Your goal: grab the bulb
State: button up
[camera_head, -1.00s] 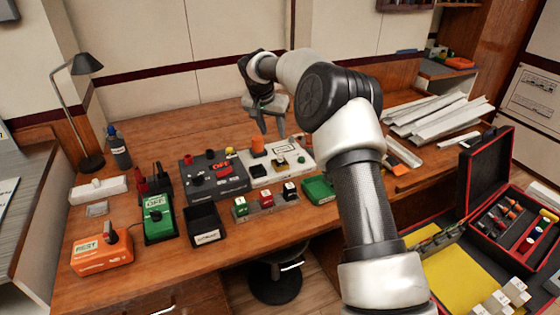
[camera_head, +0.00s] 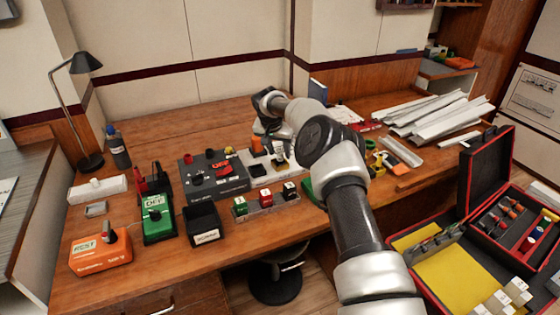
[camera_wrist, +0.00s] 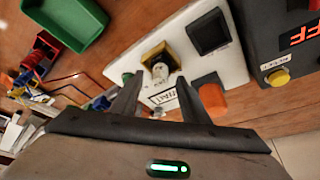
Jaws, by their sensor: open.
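The bulb (camera_wrist: 161,71) is a small whitish piece seated in a yellow-brown square socket (camera_wrist: 158,55) on a white panel in the wrist view. In the head view the white panel (camera_head: 259,181) stands on the bench beside a dark box, and the socket is small and partly behind my arm. My gripper (camera_wrist: 157,82) is open. I cannot tell the exact gap from fingertips to bulb.
On the panel, a black switch (camera_wrist: 209,33) and an orange knob (camera_wrist: 212,99) are close to the right finger. A green tray (camera_wrist: 66,20) lies beside the panel. The dark box (camera_head: 213,176) adjoins it. Small coloured blocks (camera_head: 265,197) stand in front. The front left bench has free patches.

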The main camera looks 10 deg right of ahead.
grip_shut()
